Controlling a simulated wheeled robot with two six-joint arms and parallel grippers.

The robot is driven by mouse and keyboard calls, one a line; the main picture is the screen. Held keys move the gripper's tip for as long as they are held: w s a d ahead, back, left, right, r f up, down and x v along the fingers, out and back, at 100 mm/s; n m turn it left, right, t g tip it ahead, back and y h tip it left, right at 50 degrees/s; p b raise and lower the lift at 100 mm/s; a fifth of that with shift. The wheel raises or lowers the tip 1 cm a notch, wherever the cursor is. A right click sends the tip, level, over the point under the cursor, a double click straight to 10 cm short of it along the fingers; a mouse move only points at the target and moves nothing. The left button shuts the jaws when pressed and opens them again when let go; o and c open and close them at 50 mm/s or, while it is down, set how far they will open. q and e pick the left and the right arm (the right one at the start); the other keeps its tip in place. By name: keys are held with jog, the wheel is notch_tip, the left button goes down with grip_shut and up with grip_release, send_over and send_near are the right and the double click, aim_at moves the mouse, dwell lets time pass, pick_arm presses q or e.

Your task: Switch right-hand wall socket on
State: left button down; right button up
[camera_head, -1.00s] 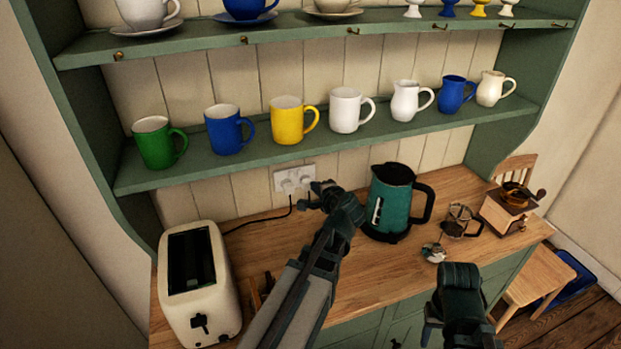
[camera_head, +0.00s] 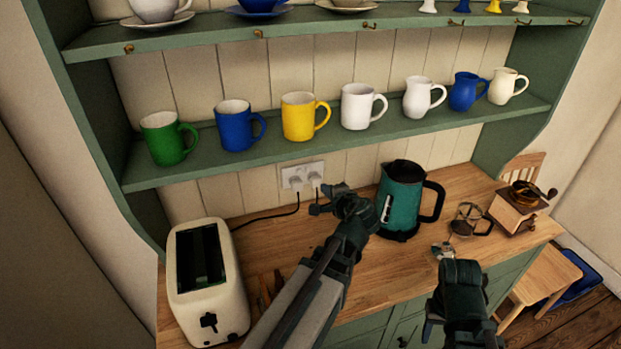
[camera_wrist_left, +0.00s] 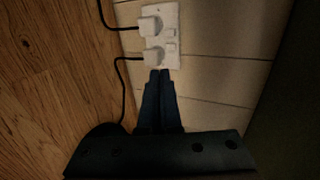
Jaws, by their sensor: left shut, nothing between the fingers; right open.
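The white double wall socket (camera_head: 303,176) is on the panelled wall under the lower shelf, with two plugs and black cords. In the left wrist view the socket plate (camera_wrist_left: 174,12) appears turned sideways. Its right-hand plug (camera_wrist_left: 153,55) is the lower one there, with a small switch (camera_wrist_left: 171,46) beside it. I cannot tell the switch's position. My left gripper (camera_head: 316,207) is shut and empty; its fingertips (camera_wrist_left: 160,74) show just below the right-hand plug, and contact cannot be judged. My right gripper (camera_head: 436,322) is open, low over the counter's front.
A green kettle (camera_head: 402,200) stands right of my left gripper. A glass press (camera_head: 468,220) and coffee grinder (camera_head: 518,205) are further right. A cream toaster (camera_head: 207,285) is at left. Mugs line the lower shelf (camera_head: 275,153) above the socket. The counter between toaster and socket has free room.

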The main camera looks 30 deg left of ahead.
pick_arm(q)
jog(key=b, duration=0.4)
send_near(308, 172)
notch_tip(308, 172, down, 3)
jog(key=w, duration=0.1)
jog(key=w+a, duration=0.2)
jog(key=a, duration=0.1)
jog(key=shift+w+a, duration=0.15)
jog(key=shift+w, duration=0.05)
jog(key=shift+w+a+f, duration=0.1)
jog(key=shift+w+a, duration=0.25)
jog(key=shift+a, duration=0.15)
pick_arm(e)
jog(key=shift+d+f, duration=0.2)
jog(key=shift+f, duration=2.05)
pick_arm(q)
jog(key=shift+w+a+f+b, duration=0.2)
jog(key=shift+b, duration=0.3)
jog(key=shift+s+f, duration=0.1)
pick_arm(e)
jog(key=shift+s+d+f, duration=0.15)
jog(key=shift+f, duration=0.2)
pick_arm(q)
jog(key=shift+r, duration=0.2)
pick_arm(e)
jog(key=shift+r, duration=0.15)
